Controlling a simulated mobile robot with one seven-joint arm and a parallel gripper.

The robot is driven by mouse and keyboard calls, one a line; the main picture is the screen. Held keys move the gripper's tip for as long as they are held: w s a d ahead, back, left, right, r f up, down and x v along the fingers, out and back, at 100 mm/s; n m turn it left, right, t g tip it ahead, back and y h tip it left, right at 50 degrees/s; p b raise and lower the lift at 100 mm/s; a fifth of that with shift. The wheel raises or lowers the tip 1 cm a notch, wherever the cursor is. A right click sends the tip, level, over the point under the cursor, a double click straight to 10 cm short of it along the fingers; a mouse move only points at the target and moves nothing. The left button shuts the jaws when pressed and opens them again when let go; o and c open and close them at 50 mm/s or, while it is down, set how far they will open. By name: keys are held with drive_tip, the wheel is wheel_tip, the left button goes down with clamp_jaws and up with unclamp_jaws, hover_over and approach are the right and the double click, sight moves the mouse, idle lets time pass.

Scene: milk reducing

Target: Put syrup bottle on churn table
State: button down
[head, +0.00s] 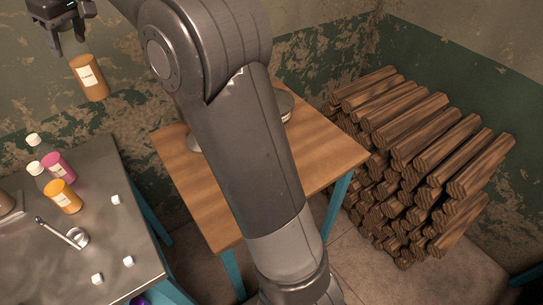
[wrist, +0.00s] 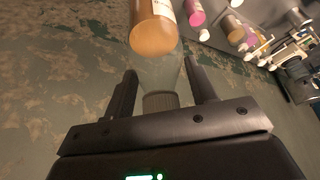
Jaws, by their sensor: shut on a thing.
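My gripper (head: 68,44) is at the upper left of the head view, shut on the syrup bottle (head: 90,78). The bottle has a brown-orange body with a white label and hangs slightly tilted below the fingers, in the air. In the wrist view, my gripper (wrist: 160,88) has its fingers on both sides of the bottle's clear upper part, with the brown body (wrist: 153,36) beyond. A wooden table (head: 184,160) with blue legs, likely the churn table, stands mid-picture. My arm covers much of it. A metal item (head: 285,105) on it is partly hidden.
A metal-topped table (head: 100,215) at left carries a pink bottle (head: 58,166), an orange bottle (head: 64,196), small white cubes (head: 116,200) and a ladle-like tool (head: 72,236). A log stack (head: 410,150) stands right of the wooden table. The wooden table's right part is bare.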

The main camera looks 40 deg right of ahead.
drive_tip(key=shift+w+d+r, duration=0.1)
drive_tip(key=shift+d+r, duration=0.65)
drive_tip(key=shift+r, duration=0.05)
drive_tip(key=s+d, duration=0.3)
drive_tip(key=d, duration=1)
drive_tip(key=s+d, duration=0.4)
drive_tip(key=d, duration=1)
drive_tip(key=s+d, duration=0.3)
drive_tip(key=d, duration=1)
drive_tip(key=s+d+n, duration=0.1)
drive_tip(key=s+d, duration=1)
drive_tip(key=s, duration=0.5)
drive_tip(key=s+d, duration=1.2)
drive_tip(key=s, duration=0.3)
wheel_tip(320, 180, down, 22)
drive_tip(key=w+a+f, duration=0.2)
drive_tip(key=w+f, duration=0.9)
drive_tip(key=shift+w+f, duration=0.4)
drive_tip(key=shift+a+f, duration=0.1)
